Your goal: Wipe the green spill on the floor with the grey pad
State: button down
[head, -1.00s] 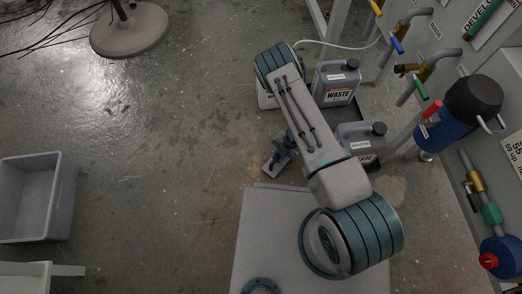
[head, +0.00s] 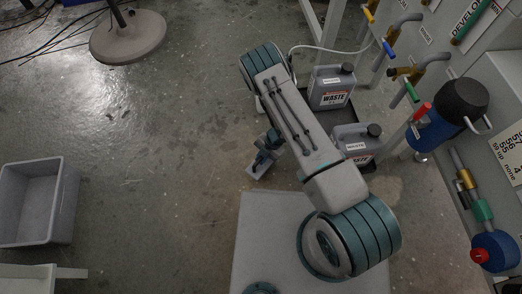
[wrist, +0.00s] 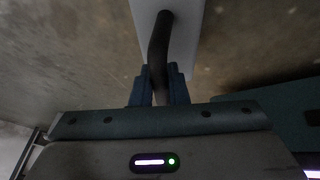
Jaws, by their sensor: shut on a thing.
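My gripper (wrist: 158,88) is shut on the dark curved handle of the grey pad (wrist: 188,35). The flat light grey pad lies beyond the fingers in the wrist view. In the head view the pad (head: 256,171) shows small, just below my gripper (head: 264,158) and low by the floor, left of my forearm. I cannot tell whether the pad touches the floor. No clearly green spill shows in either view. Some dark wet-looking spots (head: 208,122) lie on the floor left of my arm. My arm hides part of the floor.
Two grey waste jugs (head: 331,88) (head: 357,146) stand in a dark tray to the right of my arm, near the machine's pipes and valves. A grey bin (head: 38,200) is at left. A round stand base (head: 128,38) and cables are at upper left. The floor between is clear.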

jog(key=shift+r+p, duration=1.65)
jog(key=shift+r, duration=0.75)
jog(key=shift+w, duration=0.1)
